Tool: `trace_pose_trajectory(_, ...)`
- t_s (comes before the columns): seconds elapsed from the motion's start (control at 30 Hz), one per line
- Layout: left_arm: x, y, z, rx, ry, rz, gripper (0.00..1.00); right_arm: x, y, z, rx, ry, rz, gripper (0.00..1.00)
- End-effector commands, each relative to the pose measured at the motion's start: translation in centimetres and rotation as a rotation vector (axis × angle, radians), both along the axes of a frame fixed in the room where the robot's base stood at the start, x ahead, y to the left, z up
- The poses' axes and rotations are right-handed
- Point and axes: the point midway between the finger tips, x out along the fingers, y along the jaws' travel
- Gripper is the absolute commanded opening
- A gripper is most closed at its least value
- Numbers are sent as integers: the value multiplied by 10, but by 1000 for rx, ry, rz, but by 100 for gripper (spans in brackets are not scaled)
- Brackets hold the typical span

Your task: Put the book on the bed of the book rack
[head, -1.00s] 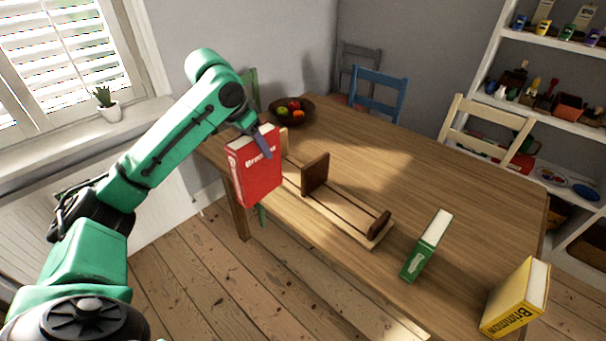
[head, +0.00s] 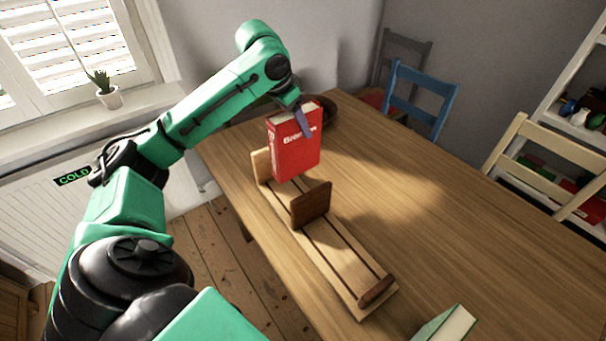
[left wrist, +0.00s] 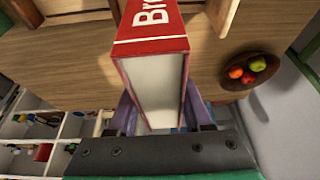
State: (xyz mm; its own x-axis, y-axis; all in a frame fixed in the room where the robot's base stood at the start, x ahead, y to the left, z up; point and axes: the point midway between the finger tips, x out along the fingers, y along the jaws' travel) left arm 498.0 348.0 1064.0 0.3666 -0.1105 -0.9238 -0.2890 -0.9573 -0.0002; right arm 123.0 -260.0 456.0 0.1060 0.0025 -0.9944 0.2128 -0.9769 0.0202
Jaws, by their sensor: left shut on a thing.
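My left gripper (head: 302,120) is shut on the red book (head: 296,152) and holds it upright by its upper part. The wooden book rack (head: 352,268) lies along the near side of the table, with an end board, a dark brown divider (head: 311,205) and a low dark stop at its near end. The book appears over the rack's far part, between the end board and the divider. Whether it touches the bed cannot be told. In the left wrist view the book (left wrist: 160,85) sits between both fingers (left wrist: 160,118), with wooden rack parts (left wrist: 225,12) beyond. My right gripper is not in view.
A green book (head: 447,326) stands at the table's near edge, partly cut off. A dark fruit bowl (head: 326,108) is behind the red book; it also shows in the wrist view (left wrist: 250,72). Chairs line the far side. The table's right part is clear.

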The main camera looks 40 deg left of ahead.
Motion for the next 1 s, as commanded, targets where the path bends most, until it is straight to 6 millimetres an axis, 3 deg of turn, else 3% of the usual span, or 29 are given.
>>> trace_pose_trajectory(0.13, -1, 1, -49, 3, 4, 1, 0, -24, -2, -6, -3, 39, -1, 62)
trace_pose_trajectory(0.3, 0, 0, -92, 1, 0, -1, 0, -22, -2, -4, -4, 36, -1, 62)
trace_pose_trajectory(0.5, 0, 0, -122, 0, 0, -1, 0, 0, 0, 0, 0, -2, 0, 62)
trace_pose_trajectory(0.63, 0, 0, -143, 0, -2, -1, 0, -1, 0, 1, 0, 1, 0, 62)
trace_pose_trajectory(0.83, 1, 0, -147, 1, -6, -1, 0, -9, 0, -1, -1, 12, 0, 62)
trace_pose_trajectory(0.87, 0, 0, -149, 0, -1, -1, 54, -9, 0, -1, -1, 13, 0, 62)
trace_pose_trajectory(0.93, 0, 0, -148, 0, -1, -1, 80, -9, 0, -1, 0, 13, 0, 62)
trace_pose_trajectory(1.0, 0, 0, -148, 0, -1, -1, 80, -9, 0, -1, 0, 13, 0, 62)
